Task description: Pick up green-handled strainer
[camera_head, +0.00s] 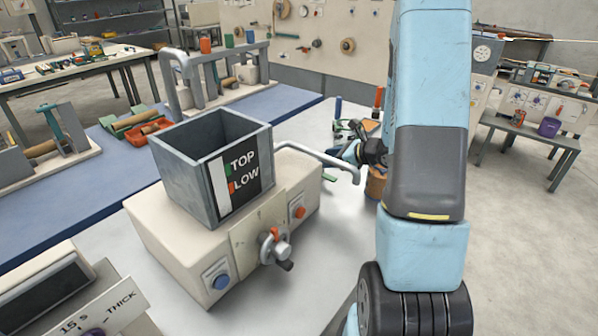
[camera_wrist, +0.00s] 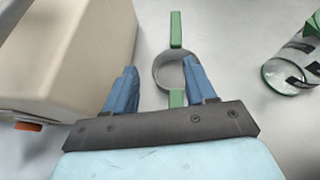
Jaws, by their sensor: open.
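The green-handled strainer lies on the pale table in the wrist view, a grey ring (camera_wrist: 158,70) with one green handle (camera_wrist: 176,28) pointing away and another (camera_wrist: 177,98) toward my gripper. My gripper (camera_wrist: 160,66) is open, with its blue fingers apart. The right finger overlaps the ring's right edge in the picture; the left finger is left of the ring. No contact is clear. In the head view my gripper (camera_head: 350,152) is low behind the machine's bent pipe. A small green piece (camera_head: 329,178) there may be part of the strainer; the rest is hidden.
The beige machine (camera_head: 170,235) with a grey hopper (camera_head: 185,165) and bent metal pipe (camera_head: 318,156) stands close left; its side also shows in the wrist view (camera_wrist: 75,55). A green-and-white container (camera_wrist: 292,62) stands right of the strainer. Pale table between is clear.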

